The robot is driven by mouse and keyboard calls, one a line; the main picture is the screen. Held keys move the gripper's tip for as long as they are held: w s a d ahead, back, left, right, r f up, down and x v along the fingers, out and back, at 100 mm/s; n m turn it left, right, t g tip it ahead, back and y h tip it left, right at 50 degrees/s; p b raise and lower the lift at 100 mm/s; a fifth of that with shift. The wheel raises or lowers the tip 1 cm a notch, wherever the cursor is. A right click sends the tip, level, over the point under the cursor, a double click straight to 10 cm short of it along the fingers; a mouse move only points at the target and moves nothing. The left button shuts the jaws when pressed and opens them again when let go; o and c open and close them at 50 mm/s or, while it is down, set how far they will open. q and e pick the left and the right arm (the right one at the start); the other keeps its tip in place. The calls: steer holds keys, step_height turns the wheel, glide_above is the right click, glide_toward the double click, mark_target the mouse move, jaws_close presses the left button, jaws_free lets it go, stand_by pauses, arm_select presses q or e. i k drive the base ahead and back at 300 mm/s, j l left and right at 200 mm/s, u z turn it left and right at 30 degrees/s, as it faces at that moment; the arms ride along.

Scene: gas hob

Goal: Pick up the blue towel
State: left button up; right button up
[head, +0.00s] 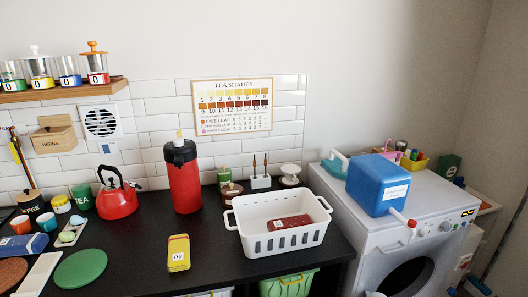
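A blue, soft-edged item (26,246) lies on the black counter at the left edge of the head view. It looks like a folded blue towel, but it is small and partly cut off by the picture edge, so I cannot be sure. Neither of my grippers can be made out in the head view.
On the black counter (212,236) stand a red kettle (116,198), a red flask (184,180) and a white basket (262,240) with a dark red item inside. A green round mat (81,269) lies near the blue item. A blue canister (378,186) sits on the washing machine (335,195).

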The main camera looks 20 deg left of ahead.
mark_target(29, 244)
steer(key=u, duration=2.3)
steer(key=z, duration=0.35)
steer(key=j+z, duration=0.15)
steer(key=z, duration=0.25)
steer(key=j+z, duration=0.1)
steer(key=z, duration=0.25)
steer(key=j+z, duration=0.75)
steer(key=j, duration=0.15)
steer(key=j+z, duration=0.1)
steer(key=j, duration=0.2)
steer(key=k+j+z, duration=0.1)
steer(key=j, duration=0.2)
steer(key=k+j+z, duration=0.1)
steer(key=j, duration=0.25)
